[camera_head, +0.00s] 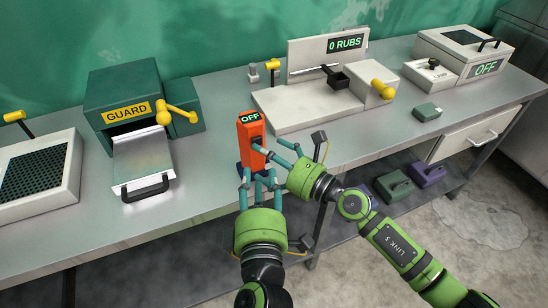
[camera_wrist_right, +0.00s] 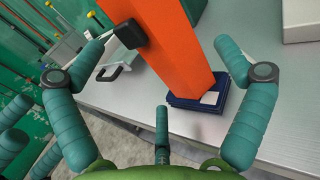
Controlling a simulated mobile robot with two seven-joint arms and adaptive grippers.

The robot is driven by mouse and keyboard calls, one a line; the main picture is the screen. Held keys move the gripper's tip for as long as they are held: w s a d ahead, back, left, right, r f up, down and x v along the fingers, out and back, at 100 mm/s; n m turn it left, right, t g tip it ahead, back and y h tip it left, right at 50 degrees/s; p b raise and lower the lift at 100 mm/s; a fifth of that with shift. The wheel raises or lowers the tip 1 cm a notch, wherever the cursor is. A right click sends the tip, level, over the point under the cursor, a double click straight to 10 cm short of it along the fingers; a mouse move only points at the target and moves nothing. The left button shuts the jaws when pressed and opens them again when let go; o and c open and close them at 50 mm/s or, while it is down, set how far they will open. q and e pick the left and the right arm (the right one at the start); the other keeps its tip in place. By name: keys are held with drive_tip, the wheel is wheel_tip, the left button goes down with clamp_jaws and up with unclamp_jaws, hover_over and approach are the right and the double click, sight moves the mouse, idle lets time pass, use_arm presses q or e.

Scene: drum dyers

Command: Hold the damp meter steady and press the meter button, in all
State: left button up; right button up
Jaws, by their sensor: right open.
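The orange damp meter (camera_head: 246,131) stands upright near the table's front edge, its display reading OFF. The right wrist view shows its orange body (camera_wrist_right: 165,40), dark blue foot (camera_wrist_right: 188,103) and a dark square block (camera_wrist_right: 131,34) on its side, which looks like the button. My right gripper (camera_head: 272,150) is open beside the meter; its fingers are spread around the body in the wrist view, with no clear contact. My left gripper (camera_head: 259,184) is low in front of the meter, its fingers overlapping the foot in the head view. Its grip is unclear.
A green GUARD box (camera_head: 125,85) with a pulled-out tray (camera_head: 143,160) stands left, beside a mesh-topped box (camera_head: 38,178). A rub tester reading 0 RUBS (camera_head: 310,105) is behind right, a lamp box (camera_head: 465,50) beyond. My grippers are close together. Bare tabletop lies left of the meter.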

sight(249, 147)
drive_tip(key=shift+x, duration=2.8)
drive_tip(key=c, duration=1.4)
use_arm(q)
clamp_jaws()
use_arm(e)
drive_tip(key=shift+o, duration=0.2)
